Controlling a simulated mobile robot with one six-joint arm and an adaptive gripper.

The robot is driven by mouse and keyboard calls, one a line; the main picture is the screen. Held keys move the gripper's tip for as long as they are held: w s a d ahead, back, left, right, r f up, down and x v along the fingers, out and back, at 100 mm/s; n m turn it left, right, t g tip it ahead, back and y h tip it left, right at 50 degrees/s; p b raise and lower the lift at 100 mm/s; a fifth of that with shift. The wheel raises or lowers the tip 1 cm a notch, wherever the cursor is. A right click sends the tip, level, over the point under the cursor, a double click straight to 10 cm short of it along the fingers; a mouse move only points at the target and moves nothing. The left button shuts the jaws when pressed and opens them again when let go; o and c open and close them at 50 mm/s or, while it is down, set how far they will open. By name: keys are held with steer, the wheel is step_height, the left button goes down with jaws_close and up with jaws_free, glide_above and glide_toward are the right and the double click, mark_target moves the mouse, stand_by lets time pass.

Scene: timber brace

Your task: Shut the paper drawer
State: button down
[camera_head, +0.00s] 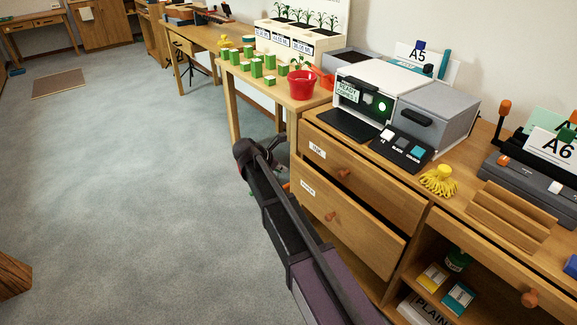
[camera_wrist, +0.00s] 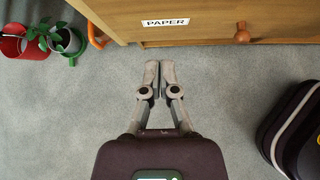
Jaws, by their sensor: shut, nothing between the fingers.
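The paper drawer (camera_head: 353,222) is the lower of two wooden drawers in the cabinet, with a small label and a round orange-brown knob. In the wrist view its front (camera_wrist: 205,28) fills the top, with the label PAPER and the knob to the right. I cannot tell how far it stands out. My gripper (camera_wrist: 153,66) is shut and empty, its fingertips appearing just below the drawer front's lower edge. I cannot tell whether they touch it. In the head view my arm hides the gripper.
A drawer labelled INK (camera_head: 363,178) is above. Grey floor (camera_head: 130,200) is clear at left.

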steer(key=shift+p+v, duration=0.7)
steer(key=shift+v, duration=0.65)
steer(key=s+d+f+m+g+y, duration=0.2)
steer(key=s+d+m+g+y, duration=0.1)
steer(key=s+d+m, duration=0.9)
steer(key=s+d+f+m+g+y, duration=0.2)
steer(key=s+d+f+m+y, duration=0.1)
steer(key=s+d+m, duration=0.9)
steer(key=shift+s+d+f+m+g+y, duration=0.25)
steer(key=shift+s+d+m+g+y, duration=0.15)
steer(key=shift+d+m, duration=0.65)
